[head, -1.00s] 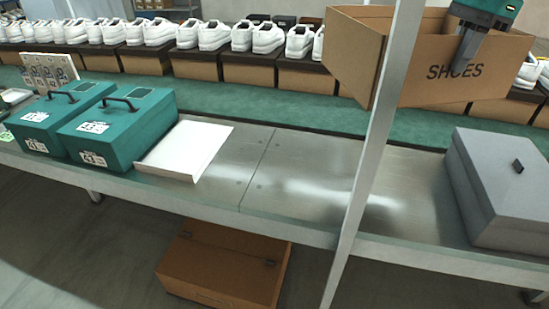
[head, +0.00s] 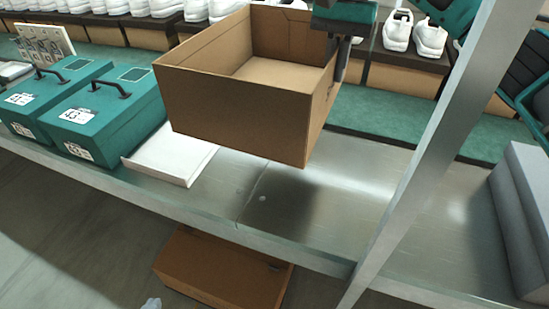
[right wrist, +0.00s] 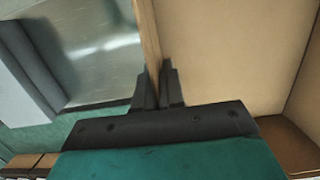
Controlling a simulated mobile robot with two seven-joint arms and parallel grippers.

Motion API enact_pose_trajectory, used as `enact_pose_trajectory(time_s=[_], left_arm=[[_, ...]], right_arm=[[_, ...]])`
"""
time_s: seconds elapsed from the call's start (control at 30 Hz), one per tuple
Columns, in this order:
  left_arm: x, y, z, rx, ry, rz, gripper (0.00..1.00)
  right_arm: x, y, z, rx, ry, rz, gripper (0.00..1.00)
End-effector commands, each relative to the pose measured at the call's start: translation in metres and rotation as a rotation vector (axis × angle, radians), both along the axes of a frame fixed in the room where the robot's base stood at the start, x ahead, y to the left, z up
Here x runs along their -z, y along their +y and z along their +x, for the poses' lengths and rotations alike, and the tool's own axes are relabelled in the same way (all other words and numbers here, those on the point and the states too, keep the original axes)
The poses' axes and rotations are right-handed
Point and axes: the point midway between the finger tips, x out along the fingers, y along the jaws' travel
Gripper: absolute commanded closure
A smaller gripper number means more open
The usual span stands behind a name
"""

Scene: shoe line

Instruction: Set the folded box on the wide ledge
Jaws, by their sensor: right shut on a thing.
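The open brown cardboard box (head: 240,118) hangs in the air, its inside empty as far as I see. My right gripper (head: 340,65) is shut on its right side wall, which also shows between the fingers (right wrist: 158,90) in the right wrist view. The wide grey metal ledge (head: 330,215) runs below, in front of the green belt (head: 385,135). The box is apart from the ledge, with a dark shadow under it. My left gripper is not in view.
Two teal cases (head: 105,115) and a shallow white tray (head: 172,158) stand on the ledge at left. A grey box (head: 525,220) stands at right. A slanted metal post (head: 430,150) crosses in front. Between tray and grey box the ledge is clear. Another brown box (head: 222,272) lies below.

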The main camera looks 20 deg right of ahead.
Motion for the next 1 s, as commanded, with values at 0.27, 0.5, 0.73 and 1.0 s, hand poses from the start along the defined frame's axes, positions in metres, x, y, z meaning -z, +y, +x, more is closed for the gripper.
enact_pose_trajectory(time_s=[0.27,0.5,0.73,1.0], left_arm=[[0.005,-0.005,0.005,0.002,-0.001,-0.012,1.00],[0.007,-0.008,0.007,0.008,-0.002,-0.018,1.00],[0.007,-0.010,0.007,0.010,-0.001,-0.022,1.00],[0.009,-0.010,0.007,0.010,0.000,-0.023,1.00]], right_arm=[[0.043,0.006,-0.004,-0.030,0.005,0.002,1.00],[0.106,0.005,-0.004,-0.026,0.004,0.001,1.00],[0.150,0.005,-0.003,-0.025,0.001,0.000,1.00],[0.171,0.005,-0.003,-0.026,0.001,0.001,1.00]])
